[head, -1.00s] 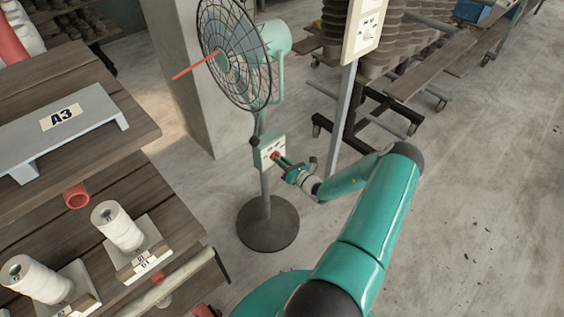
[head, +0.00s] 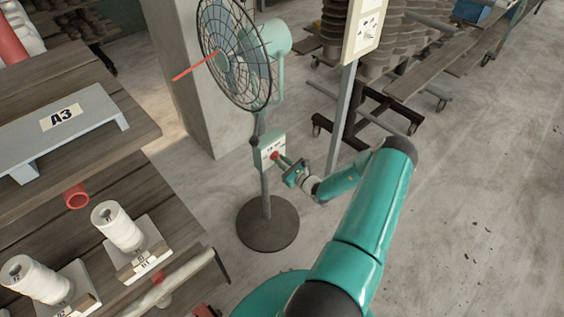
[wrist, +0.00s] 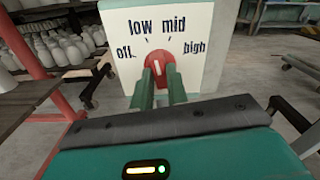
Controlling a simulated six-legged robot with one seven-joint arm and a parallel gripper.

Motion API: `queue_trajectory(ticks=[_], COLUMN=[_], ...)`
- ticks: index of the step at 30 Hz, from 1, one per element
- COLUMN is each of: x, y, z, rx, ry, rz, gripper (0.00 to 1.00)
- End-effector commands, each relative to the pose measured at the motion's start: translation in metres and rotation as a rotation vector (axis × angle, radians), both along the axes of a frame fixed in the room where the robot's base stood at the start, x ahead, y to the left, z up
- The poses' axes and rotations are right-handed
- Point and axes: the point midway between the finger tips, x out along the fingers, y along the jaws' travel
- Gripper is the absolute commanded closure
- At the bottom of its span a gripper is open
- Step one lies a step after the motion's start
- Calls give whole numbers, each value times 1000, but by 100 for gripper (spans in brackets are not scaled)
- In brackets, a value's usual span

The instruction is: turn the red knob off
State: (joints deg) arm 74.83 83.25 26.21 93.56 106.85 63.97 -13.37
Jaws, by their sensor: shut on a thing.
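The red knob (wrist: 157,68) sits on the cream front of the fan's control box (head: 266,151), with the labels off, low, mid and high around it. Its white mark points nearly straight up, between low and mid, in the wrist view. My gripper (wrist: 161,88) has one green finger on each side of the knob and is shut on it. In the head view my gripper (head: 284,162) reaches the box from the right, and the knob (head: 275,156) is partly hidden by the fingers.
The box is on the pole of a caged fan (head: 233,55) with a round base (head: 267,223). A pillar (head: 200,90) stands behind. A wooden table (head: 150,185) with thread cones is at left. A post with a switch panel (head: 364,25) rises close behind my arm. Floor at right is clear.

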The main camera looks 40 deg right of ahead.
Motion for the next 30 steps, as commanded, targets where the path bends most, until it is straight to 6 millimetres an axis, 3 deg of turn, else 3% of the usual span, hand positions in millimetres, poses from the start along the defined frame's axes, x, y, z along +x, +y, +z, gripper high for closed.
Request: queue_trajectory(ticks=[30], x=[0], y=[1], z=[0], rx=[-900], ry=[-26], rz=[1], gripper=[100])
